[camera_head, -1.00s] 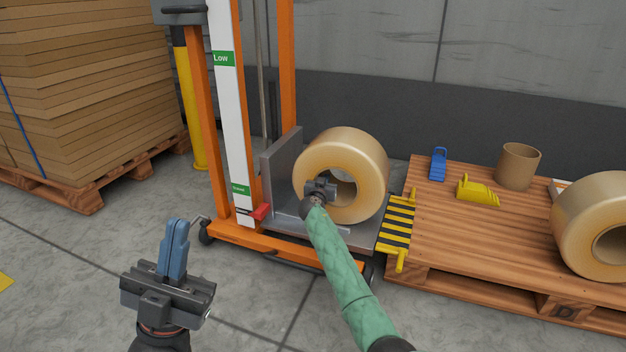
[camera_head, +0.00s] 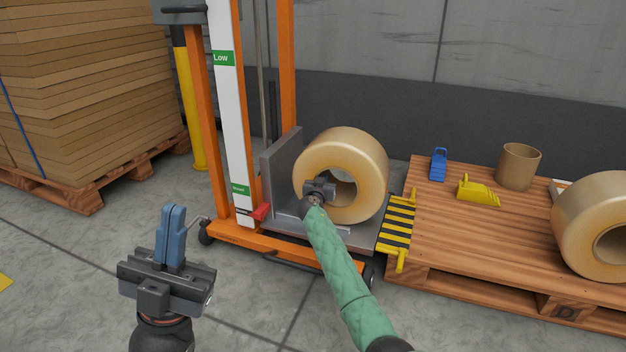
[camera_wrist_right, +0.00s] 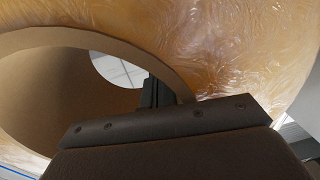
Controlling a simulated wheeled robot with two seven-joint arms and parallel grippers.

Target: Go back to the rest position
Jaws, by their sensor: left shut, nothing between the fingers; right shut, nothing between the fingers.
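My left gripper (camera_head: 171,236) is at the lower left in the head view, over the bare floor. Its blue fingers point up and are shut with nothing between them. My right gripper (camera_head: 322,186) is in front of the film roll (camera_head: 362,150), which stands on edge on the lift's grey platform (camera_head: 352,236). In the right wrist view the dark fingers (camera_wrist_right: 155,92) are beside the rim of the roll's cardboard core (camera_wrist_right: 60,92). The right fingers are shut and hold nothing. Whether they touch the core cannot be told.
The orange lift frame (camera_head: 288,70) stands behind. A yellow-black ramp (camera_head: 397,223) joins it to a wooden pallet (camera_head: 440,235) bearing a second roll (camera_head: 578,215), a cardboard core (camera_head: 518,167), a yellow wedge (camera_head: 477,191) and a blue block (camera_head: 438,165). Stacked cardboard (camera_head: 85,90) stands left.

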